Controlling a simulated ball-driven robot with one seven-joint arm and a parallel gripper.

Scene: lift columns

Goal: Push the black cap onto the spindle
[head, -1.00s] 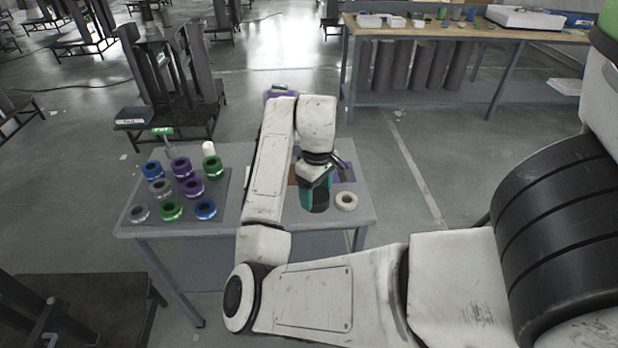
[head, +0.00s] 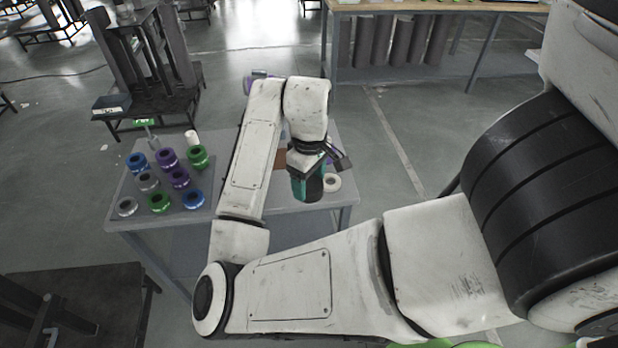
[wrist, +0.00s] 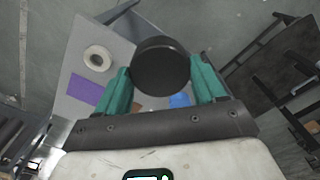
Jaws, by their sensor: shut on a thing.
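In the wrist view the black cap (wrist: 160,66) is a round disc between the green fingers of my gripper (wrist: 162,78).
The grey table (head: 285,212) carries several coloured rings (head: 180,178) on its left side. A white ring (head: 331,182) lies right of my gripper. A purple sheet (wrist: 88,89) and a blue thing (wrist: 180,100) show in the wrist view. Dark stands (head: 150,60) stand behind.

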